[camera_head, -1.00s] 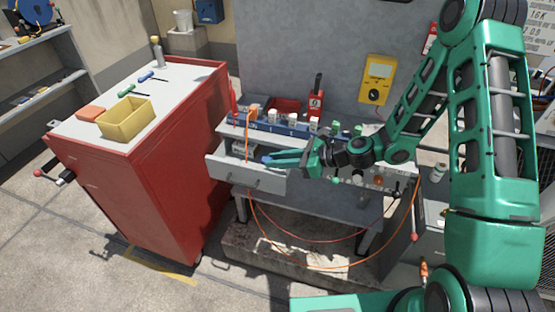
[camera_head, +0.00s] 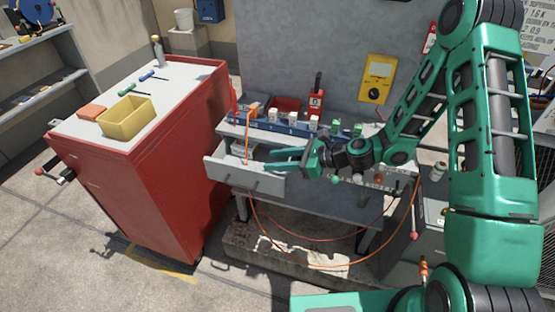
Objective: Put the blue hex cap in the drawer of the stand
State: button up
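The stand (camera_head: 345,205) is a grey bench against a grey panel. Its drawer (camera_head: 243,178) is pulled out at the left, and its front hides most of the inside. My gripper (camera_head: 268,159) is over the right part of the drawer, pointing left. Its two green fingers are apart, with a gap between them and nothing clearly seen in it. I cannot make out the blue hex cap; the drawer front or the fingers may hide it.
A red cabinet (camera_head: 165,170) stands close left of the drawer, with a yellow bin (camera_head: 126,110) on top. An orange cable (camera_head: 249,190) hangs by the drawer. A blue rack (camera_head: 275,124) with several small items runs along the stand's back. A yellow meter (camera_head: 377,80) is on the panel.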

jog(key=shift+d+f, duration=0.15)
jog(key=shift+f, duration=0.25)
jog(key=r+v, duration=0.1)
jog(key=v, duration=1.1)
jog(key=shift+r, duration=0.2)
